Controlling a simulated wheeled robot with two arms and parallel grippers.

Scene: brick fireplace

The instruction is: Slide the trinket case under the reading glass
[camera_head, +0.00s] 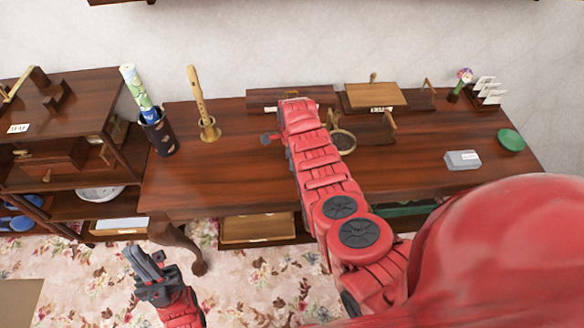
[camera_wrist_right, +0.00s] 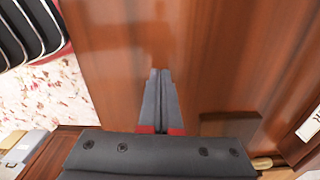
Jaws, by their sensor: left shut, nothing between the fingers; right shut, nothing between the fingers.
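A small grey box with a white label (camera_head: 463,160) lies at the right front of the desk; I take it for the trinket case, but cannot be sure. A brass ring (camera_head: 344,141), probably the reading glass, stands on the desk just right of my right arm, which partly hides it. My right gripper (camera_head: 270,137) is left of that ring, mostly hidden behind its arm, and apart from the grey box. In the right wrist view its fingers (camera_wrist_right: 160,76) are shut and empty over bare wood. My left gripper (camera_head: 141,252) is shut and empty over the carpet, left of the desk.
A brass-ended wooden pipe (camera_head: 198,104) and a dark holder with rolled paper (camera_head: 157,132) stand at the left. A wooden stand (camera_head: 375,96) is at the back, a green round object (camera_head: 510,139) at the right. The desk's left front (camera_head: 235,177) is clear.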

